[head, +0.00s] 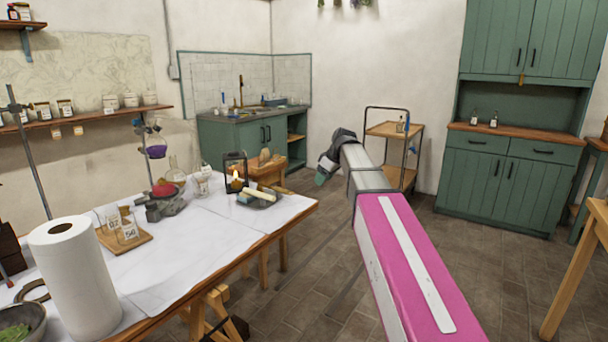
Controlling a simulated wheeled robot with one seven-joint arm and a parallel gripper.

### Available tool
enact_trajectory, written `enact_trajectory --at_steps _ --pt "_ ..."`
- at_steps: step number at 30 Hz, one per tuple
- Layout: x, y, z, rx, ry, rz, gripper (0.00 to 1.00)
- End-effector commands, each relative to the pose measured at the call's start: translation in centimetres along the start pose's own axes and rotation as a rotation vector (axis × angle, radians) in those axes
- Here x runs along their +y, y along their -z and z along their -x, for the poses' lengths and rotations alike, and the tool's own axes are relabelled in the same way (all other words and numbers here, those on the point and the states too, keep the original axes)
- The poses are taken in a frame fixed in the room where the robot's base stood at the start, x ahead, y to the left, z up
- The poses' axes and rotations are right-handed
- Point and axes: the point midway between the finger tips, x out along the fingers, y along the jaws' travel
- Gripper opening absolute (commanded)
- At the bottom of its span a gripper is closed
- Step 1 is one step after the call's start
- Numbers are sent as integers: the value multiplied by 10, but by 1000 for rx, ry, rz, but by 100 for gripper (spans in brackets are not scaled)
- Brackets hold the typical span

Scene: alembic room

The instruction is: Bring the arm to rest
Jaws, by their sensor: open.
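My arm reaches forward from the lower right, with a pink and white link nearest the camera and a pale link beyond it. At its far end my gripper (324,172) hangs past a dark wrist, pointing down and left. It is small in view and partly turned away; it is open, and I see nothing held in it. It is over the floor, to the right of the white-topped table (213,245), and appears clear of the table's edge.
The table bears a paper towel roll (72,280), a wooden board (125,238) with beakers, and a tray (262,201). A trolley (393,132) stands behind my arm. A green cabinet (497,180) stands at the right. The tiled floor (480,250) between is clear.

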Motion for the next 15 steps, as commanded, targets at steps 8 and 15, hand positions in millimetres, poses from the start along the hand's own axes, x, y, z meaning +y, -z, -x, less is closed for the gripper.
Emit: enact_trajectory --at_steps 8,15 --pt "-4 -18 -15 -21 -3 -48 51" --pt "-10 -46 -37 -54 -8 -126 51"
